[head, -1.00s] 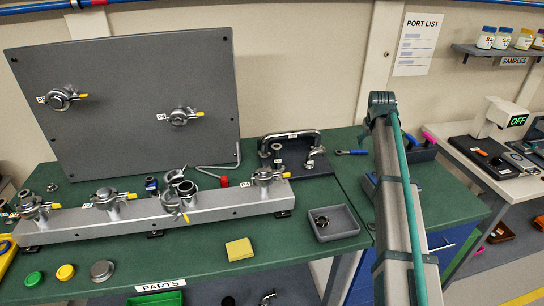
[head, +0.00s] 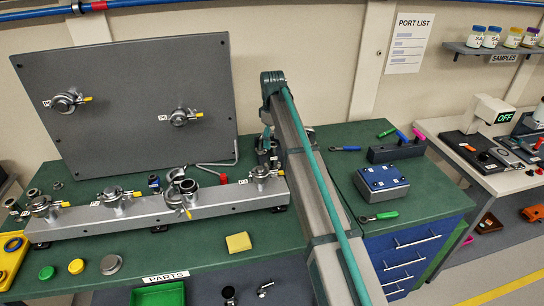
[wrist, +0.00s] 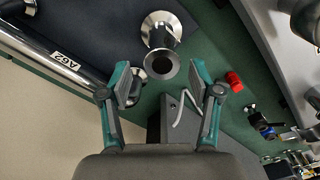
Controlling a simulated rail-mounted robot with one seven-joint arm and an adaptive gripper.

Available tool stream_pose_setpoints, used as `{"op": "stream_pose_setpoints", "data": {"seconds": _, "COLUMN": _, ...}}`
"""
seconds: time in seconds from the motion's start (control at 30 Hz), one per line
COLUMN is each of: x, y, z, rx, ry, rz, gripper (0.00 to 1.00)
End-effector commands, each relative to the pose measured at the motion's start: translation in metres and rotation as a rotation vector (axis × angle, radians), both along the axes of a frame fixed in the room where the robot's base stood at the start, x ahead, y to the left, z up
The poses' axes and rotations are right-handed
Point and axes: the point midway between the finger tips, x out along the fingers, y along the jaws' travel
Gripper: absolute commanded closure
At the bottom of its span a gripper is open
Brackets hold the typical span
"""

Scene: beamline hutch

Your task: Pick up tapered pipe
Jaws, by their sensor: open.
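A silver flanged pipe piece (wrist: 163,38), which looks like the tapered pipe, stands on a dark mat (wrist: 100,25) in the wrist view. Its wide flange is at the far end and a narrower dark-mouthed end (wrist: 162,67) points toward me. My gripper (wrist: 164,82) is open, its fingertips to the left and right of that narrow end and apart from it. In the head view my arm hides this piece and most of the mat.
A long chrome pipe labelled A62 (wrist: 55,55) lies to the left in the wrist view. The grey manifold bar (head: 150,208) and upright panel (head: 125,105) stand left of my arm.

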Motion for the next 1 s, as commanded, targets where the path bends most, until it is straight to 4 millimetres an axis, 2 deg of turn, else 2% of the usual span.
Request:
{"op": "stream_pose_setpoints", "data": {"seconds": 0.27, "x": -0.003, "y": -0.001, "z": -0.016, "rx": 0.0, "ry": 0.001, "rz": -0.001, "gripper": 0.37}}
{"op": "stream_pose_setpoints", "data": {"seconds": 0.53, "x": -0.004, "y": -0.002, "z": -0.05, "rx": -0.001, "ry": 0.0, "rz": -0.002, "gripper": 0.37}}
{"op": "stream_pose_setpoints", "data": {"seconds": 0.8, "x": -0.004, "y": -0.002, "z": -0.055, "rx": 0.0, "ry": -0.001, "rz": -0.002, "gripper": 0.37}}
{"op": "stream_pose_setpoints", "data": {"seconds": 1.0, "x": -0.004, "y": -0.002, "z": -0.055, "rx": 0.0, "ry": -0.001, "rz": -0.002, "gripper": 0.7}}
